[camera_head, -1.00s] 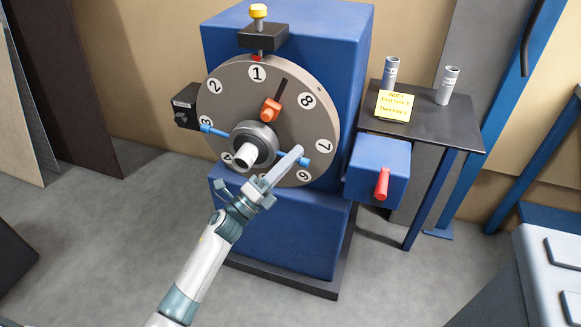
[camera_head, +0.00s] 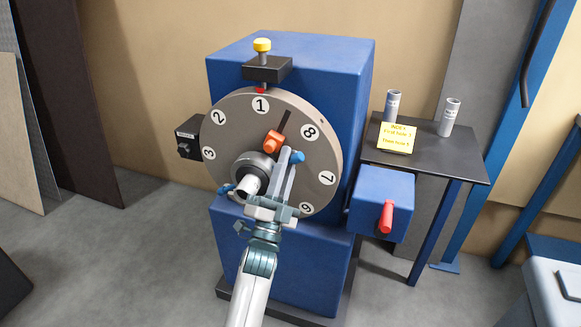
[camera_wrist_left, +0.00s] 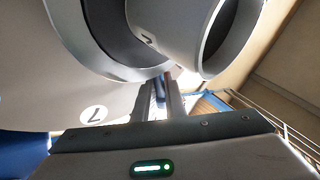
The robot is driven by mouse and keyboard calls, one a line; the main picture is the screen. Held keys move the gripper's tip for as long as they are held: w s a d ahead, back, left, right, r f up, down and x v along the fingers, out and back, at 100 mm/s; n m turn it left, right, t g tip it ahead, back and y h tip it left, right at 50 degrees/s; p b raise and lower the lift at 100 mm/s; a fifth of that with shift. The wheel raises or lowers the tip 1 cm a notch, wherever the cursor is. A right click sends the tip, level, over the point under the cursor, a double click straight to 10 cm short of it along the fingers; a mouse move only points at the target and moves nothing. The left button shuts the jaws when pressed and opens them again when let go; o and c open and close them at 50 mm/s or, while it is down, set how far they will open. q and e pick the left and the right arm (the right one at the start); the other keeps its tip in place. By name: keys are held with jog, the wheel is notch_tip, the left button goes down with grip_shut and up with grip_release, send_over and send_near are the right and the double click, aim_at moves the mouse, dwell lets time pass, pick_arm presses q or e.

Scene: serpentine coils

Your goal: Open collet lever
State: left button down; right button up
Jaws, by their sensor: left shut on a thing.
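The collet lever is a bar with blue ends across the grey collet (camera_head: 250,170) on the numbered dial (camera_head: 235,115). Its upper right end (camera_head: 298,157) shows beside my fingertips, and its lower left end (camera_head: 227,189) sticks out past the collet. My left gripper (camera_head: 288,162) reaches up from below, its long fingers shut on the lever near the upper right end. In the left wrist view the fingers (camera_wrist_left: 162,100) close around a dark blue piece below the collet's round body. A pale tube (camera_head: 248,187) protrudes from the collet. My right gripper is not in view.
An orange knob (camera_head: 273,142) sits on the dial just above the lever. A yellow-topped pin (camera_head: 262,45) stands above the dial. To the right are a blue box with a red handle (camera_head: 386,217) and a dark table (camera_head: 465,164) with two grey cylinders and a yellow note.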

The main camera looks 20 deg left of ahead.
pick_arm(q)
jog(key=shift+a+r+n+y, duration=0.1)
jog(key=shift+a+n+y, duration=0.05)
jog(key=shift+n+y, duration=0.3)
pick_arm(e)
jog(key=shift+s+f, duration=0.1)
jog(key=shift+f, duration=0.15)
pick_arm(q)
jog(key=c, duration=1.8)
grip_release()
